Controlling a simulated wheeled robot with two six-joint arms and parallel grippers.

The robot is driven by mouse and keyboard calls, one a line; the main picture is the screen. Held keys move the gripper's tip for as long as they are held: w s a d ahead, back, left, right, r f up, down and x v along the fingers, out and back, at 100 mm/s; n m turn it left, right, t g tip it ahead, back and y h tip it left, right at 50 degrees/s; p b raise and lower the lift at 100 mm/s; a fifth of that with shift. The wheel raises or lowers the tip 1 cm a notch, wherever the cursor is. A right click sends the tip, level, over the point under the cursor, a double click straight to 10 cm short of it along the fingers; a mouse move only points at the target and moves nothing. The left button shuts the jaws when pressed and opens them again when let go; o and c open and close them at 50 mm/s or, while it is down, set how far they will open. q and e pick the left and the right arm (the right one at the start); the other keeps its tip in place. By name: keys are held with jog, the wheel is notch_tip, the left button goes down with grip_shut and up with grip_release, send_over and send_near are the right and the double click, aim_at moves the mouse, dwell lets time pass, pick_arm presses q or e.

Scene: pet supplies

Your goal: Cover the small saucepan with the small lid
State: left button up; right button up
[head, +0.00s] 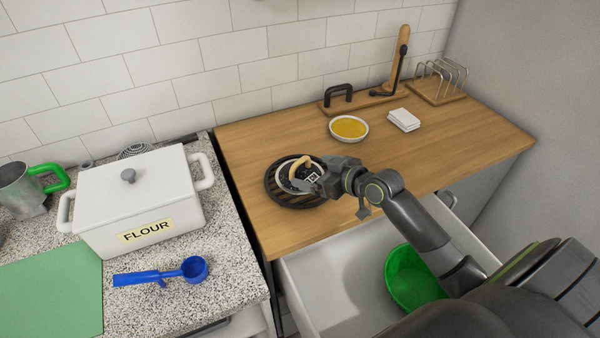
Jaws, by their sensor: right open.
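A small round vessel with a pale rim (279,177), which looks like the small saucepan, stands on a dark slatted round trivet (283,199) on the wooden counter. A curved wooden handle (300,163) arches over it, with a dark surface and a black-and-white patch beneath. I cannot tell whether this dark surface is the small lid or the pan's inside. My right gripper (317,184) is open at the vessel's right side, close to the handle, and hides part of the rim. Whether it touches is unclear. My left gripper is out of view.
A bowl of yellow food (349,127), white folded cloths (404,120), a wooden board (365,101) and a toast rack (438,84) stand behind. A flour box (135,200) and blue scoop (194,269) are left.

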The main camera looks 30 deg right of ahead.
aim_at(300, 171)
jog(key=shift+w+a+f, duration=0.15)
jog(key=shift+w, duration=0.2)
jog(key=p+x, duration=0.1)
jog(key=x, duration=0.3)
jog(key=shift+a+p, duration=0.1)
jog(key=shift+p, duration=0.2)
jog(key=shift+w+a, duration=0.15)
jog(key=shift+w, duration=0.25)
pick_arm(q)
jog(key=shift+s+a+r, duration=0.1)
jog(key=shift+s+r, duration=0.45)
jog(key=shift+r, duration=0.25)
pick_arm(e)
jog(key=shift+c, duration=0.2)
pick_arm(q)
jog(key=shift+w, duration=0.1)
pick_arm(e)
jog(key=c, duration=1.2)
